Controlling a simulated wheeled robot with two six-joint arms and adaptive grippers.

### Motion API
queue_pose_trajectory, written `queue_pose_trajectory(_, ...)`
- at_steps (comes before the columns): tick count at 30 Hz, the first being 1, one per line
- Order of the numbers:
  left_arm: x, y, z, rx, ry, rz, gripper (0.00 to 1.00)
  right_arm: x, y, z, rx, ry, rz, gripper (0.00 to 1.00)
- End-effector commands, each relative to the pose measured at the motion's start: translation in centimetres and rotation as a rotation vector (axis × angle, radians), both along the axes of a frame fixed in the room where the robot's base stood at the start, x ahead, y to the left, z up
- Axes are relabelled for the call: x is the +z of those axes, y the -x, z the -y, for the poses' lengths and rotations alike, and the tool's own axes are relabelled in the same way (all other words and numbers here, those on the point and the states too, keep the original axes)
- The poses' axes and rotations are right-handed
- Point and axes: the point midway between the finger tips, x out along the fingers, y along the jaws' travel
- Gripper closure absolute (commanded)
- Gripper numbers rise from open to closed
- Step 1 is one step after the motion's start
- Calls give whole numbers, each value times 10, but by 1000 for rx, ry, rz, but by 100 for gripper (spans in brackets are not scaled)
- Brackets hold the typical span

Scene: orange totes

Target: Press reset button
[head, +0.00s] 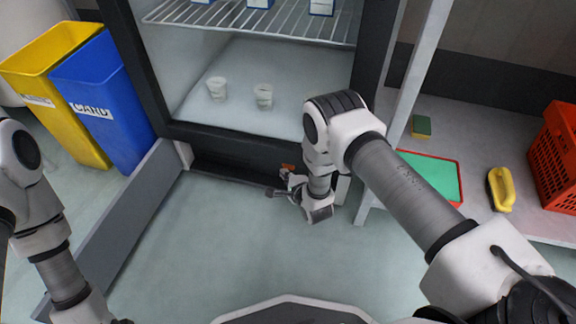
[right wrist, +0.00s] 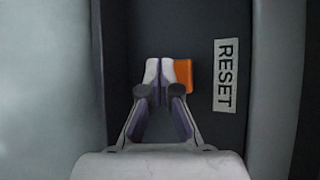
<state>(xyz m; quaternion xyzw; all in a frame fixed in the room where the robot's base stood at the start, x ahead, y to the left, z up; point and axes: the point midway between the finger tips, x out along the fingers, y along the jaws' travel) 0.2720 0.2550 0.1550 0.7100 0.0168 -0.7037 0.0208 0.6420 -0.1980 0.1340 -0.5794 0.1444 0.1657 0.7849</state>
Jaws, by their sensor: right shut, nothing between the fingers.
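The orange reset button (right wrist: 184,76) shows in the right wrist view, just beyond and partly behind the right fingertip. A white label reading RESET (right wrist: 226,75) is to its right on the dark panel. My right gripper (right wrist: 167,72) is shut and empty, its tips in front of the button's left part; I cannot tell whether they touch it. In the head view my right gripper (head: 280,192) is low by the dark base of the fridge, and a bit of the orange button (head: 287,168) shows beside it. My left arm is at the left edge; its gripper is out of view.
The open fridge (head: 250,70) holds two cups on its floor and boxes on a wire shelf. Blue (head: 105,100) and yellow (head: 55,70) bins stand left. A low shelf with a yellow-handled brush (head: 500,188) and orange tote (head: 562,160) is right. The floor in front is clear.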

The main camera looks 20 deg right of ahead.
Motion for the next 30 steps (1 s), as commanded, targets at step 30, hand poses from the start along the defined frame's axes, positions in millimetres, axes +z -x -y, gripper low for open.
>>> queue_pose_trajectory(30,-1,0,0,0,0,0,63,0,-9,6,0,0,0,100)
